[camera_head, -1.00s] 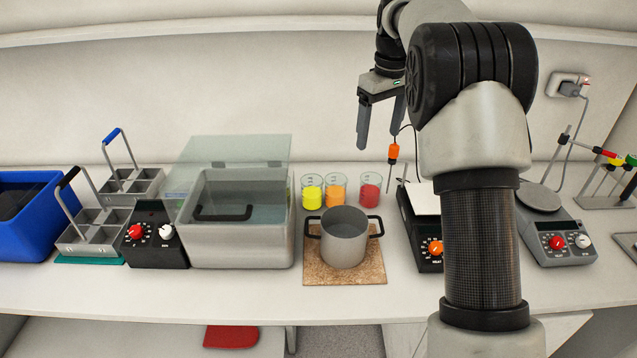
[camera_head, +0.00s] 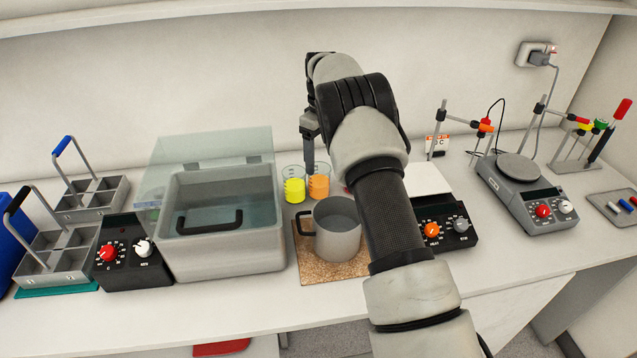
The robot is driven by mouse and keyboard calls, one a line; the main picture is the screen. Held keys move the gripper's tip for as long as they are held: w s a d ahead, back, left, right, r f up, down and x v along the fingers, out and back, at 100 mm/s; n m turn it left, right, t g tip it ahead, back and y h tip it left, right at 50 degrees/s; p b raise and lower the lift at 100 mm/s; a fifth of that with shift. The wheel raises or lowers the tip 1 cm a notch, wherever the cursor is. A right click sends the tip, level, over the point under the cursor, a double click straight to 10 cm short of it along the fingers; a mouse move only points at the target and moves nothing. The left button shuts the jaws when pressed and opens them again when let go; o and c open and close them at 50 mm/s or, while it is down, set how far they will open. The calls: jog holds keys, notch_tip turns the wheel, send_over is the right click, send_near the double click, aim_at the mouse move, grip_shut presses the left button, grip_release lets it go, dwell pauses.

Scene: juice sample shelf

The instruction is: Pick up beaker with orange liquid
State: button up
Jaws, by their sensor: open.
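The beaker with orange liquid (camera_head: 319,186) stands on the bench behind the metal pot, just right of the beaker with yellow liquid (camera_head: 294,188). My gripper (camera_head: 308,160) points down directly above and at the orange beaker's rim, with one finger clearly visible there. The other finger is hidden or overlapped, and I cannot tell whether a finger is inside the beaker or behind it. The gripper is open and holds nothing visible. The beaker with red liquid (camera_head: 347,188) is almost wholly hidden behind my arm.
A grey pot (camera_head: 338,240) stands on a cork mat (camera_head: 308,265) in front of the beakers. A lidded water bath (camera_head: 235,250) is close on the left. A hotplate (camera_head: 452,236) and a stirrer (camera_head: 535,208) stand right. My arm covers part of the bench.

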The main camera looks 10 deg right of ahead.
aim_at(321, 167)
notch_tip(321, 167, down, 4)
jog(key=shift+f, duration=0.1)
jog(key=f, duration=0.2)
jog(key=s+f+p, duration=0.1)
jog(key=f, duration=0.1)
jog(key=shift+a+f, duration=0.1)
jog(key=shift+a, duration=0.05)
jog(key=shift+w+f, duration=0.1)
jog(key=shift+f, duration=0.4)
jog(key=c, duration=1.3)
jog(key=shift+r, duration=0.25)
